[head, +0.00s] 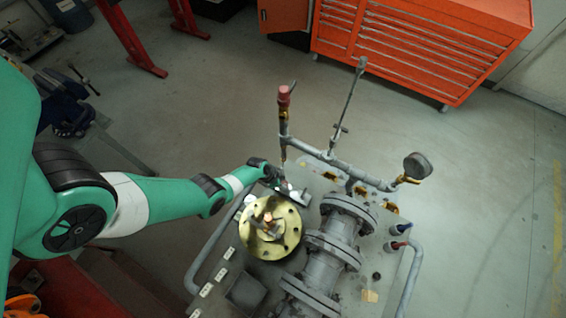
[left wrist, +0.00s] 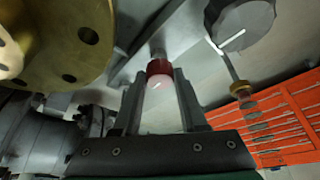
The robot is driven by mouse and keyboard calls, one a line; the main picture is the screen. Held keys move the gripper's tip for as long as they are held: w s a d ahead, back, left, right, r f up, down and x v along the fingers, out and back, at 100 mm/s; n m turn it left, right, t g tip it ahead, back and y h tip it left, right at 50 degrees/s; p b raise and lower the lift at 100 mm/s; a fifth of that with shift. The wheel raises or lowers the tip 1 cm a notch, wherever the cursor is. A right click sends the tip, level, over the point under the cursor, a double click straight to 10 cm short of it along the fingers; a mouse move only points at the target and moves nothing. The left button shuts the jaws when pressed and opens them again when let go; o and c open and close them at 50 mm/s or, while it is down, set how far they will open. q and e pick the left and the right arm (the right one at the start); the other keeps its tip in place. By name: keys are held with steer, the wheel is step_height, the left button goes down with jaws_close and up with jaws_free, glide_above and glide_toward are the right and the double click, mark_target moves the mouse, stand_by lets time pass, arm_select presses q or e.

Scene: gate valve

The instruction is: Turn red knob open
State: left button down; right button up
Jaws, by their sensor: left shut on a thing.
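The red knob (left wrist: 159,72) shows in the left wrist view as a short red cylinder with a pale pink end face. My left gripper (left wrist: 160,88) has its two fingers on either side of it and is shut on it. In the head view my left gripper (head: 288,190) is beside the brass flange, at the pipework on the rig. There the knob is mostly hidden by the gripper and too small to make out clearly. My right gripper is in neither view.
The round brass flange (head: 272,228) stands close to my gripper. Grey flanged pipes (head: 334,243), a pressure gauge (head: 417,165) and an upright pipe with a red top (head: 284,96) surround the spot. An orange tool cabinet (head: 420,45) stands behind; the floor between is clear.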

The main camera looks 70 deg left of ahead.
arm_select(q)
steer(key=n+y, duration=0.1)
steer(key=n, duration=0.2)
steer(key=shift+d, duration=0.1)
steer(key=n+y, duration=0.1)
steer(key=n, duration=0.1)
steer(key=shift+w+n, duration=0.1)
steer(key=shift+n, duration=0.3)
steer(key=n+g+y, duration=0.1)
steer(key=n, duration=0.1)
steer(key=shift+d+f+n+b, duration=0.1)
steer(key=shift+n+b, duration=0.2)
steer(key=n+g+y+b, duration=0.1)
steer(key=n, duration=0.2)
steer(key=shift+w+n+b, duration=0.1)
steer(key=shift+n+b, duration=0.25)
steer(key=shift+n, duration=0.05)
steer(key=n+g, duration=0.1)
steer(key=n, duration=0.1)
steer(key=shift+d+n, duration=0.1)
steer(key=shift+n, duration=0.2)
steer(key=shift+w+n+g, duration=0.1)
steer(key=shift+n+g, duration=0.4)
steer(key=shift+n, duration=1)
